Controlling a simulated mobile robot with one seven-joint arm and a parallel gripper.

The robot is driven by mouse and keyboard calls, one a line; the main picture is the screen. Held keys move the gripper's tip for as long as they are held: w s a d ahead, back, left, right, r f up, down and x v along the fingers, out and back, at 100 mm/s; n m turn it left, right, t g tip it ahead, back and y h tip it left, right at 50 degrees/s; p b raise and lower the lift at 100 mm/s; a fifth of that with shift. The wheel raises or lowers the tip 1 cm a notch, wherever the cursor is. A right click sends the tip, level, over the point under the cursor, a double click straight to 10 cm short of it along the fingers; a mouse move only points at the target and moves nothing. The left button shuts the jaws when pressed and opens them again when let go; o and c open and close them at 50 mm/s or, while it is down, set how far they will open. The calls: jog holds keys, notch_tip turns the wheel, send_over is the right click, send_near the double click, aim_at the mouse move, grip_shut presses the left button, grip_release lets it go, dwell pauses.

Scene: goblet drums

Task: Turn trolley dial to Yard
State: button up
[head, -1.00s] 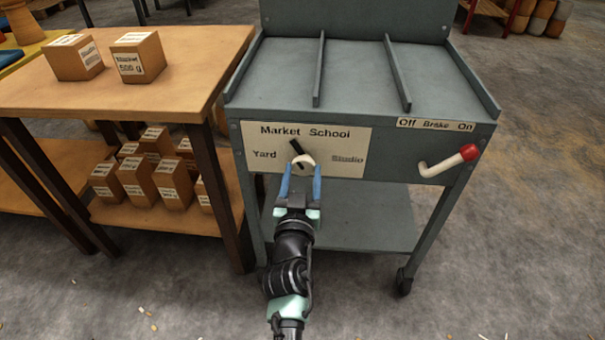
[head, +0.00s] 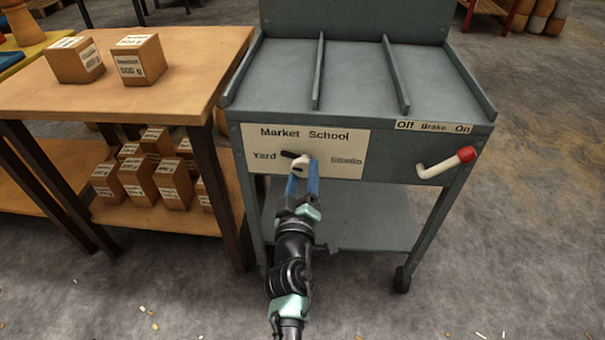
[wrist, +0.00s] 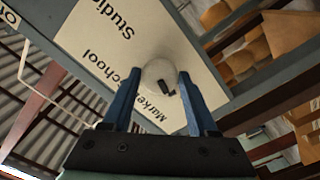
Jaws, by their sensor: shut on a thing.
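The grey trolley (head: 350,82) has a cream dial plate on its front (head: 340,140), labelled Yard, Market, School and Studio. The dial (head: 300,162) has a pale knob and a black pointer (head: 291,154), which points left, slightly upward, towards the word Yard. My gripper (head: 303,178) has its blue fingers shut on the knob from the front. In the wrist view the pale dial knob (wrist: 160,72) sits between the two fingers (wrist: 160,98), with a dark piece of the pointer beside it. The fingers and knob hide part of the dial.
A brake lever with a red grip (head: 467,153) sticks out at the trolley's right front, under an Off Brake On label. A wooden table (head: 190,60) with small boxes stands close on the left. The floor in front is mostly clear.

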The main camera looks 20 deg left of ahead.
jog(key=shift+n, duration=1.6)
jog(key=o, duration=1.4)
jog(key=shift+c, duration=0.2)
jog(key=shift+s, duration=0.1)
jog(key=p+v, duration=0.4)
jog(key=v, duration=0.8)
jog(key=shift+s, duration=0.4)
jog(key=shift+d+r, duration=0.1)
jog(key=shift+d, duration=0.05)
